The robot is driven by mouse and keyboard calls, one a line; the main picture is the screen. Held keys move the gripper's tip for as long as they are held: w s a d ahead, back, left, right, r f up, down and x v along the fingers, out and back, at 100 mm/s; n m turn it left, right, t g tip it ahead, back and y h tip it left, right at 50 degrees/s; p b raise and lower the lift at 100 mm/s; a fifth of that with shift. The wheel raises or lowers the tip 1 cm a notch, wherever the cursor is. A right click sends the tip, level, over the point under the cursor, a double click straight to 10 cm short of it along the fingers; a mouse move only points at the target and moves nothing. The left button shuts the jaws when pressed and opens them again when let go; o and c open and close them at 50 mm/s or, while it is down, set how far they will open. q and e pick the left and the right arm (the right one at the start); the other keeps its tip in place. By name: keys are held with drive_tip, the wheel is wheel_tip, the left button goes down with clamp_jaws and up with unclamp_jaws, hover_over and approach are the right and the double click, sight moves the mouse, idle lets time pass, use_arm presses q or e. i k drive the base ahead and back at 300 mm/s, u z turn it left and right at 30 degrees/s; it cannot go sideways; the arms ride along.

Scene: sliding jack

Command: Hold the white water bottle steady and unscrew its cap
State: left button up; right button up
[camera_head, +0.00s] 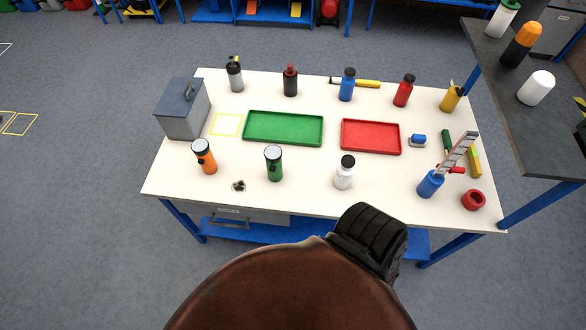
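The white water bottle (343,178) stands upright near the front edge of the white table, right of the middle. Its black cap (348,161) sits on top of it. Nothing touches the bottle. Neither of my grippers is in view.
On the table (310,188), a green flashlight (274,164) stands left of the bottle and a blue can (430,184) right of it. Behind lie a green tray (284,113) and a red tray (372,121). Several bottles line the back. A dark raised shelf (510,95) stands at right.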

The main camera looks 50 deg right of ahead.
sight(343, 176)
drive_tip(key=u, duration=0.55)
drive_tip(key=k, duration=1.25)
drive_tip(key=z, duration=1.95)
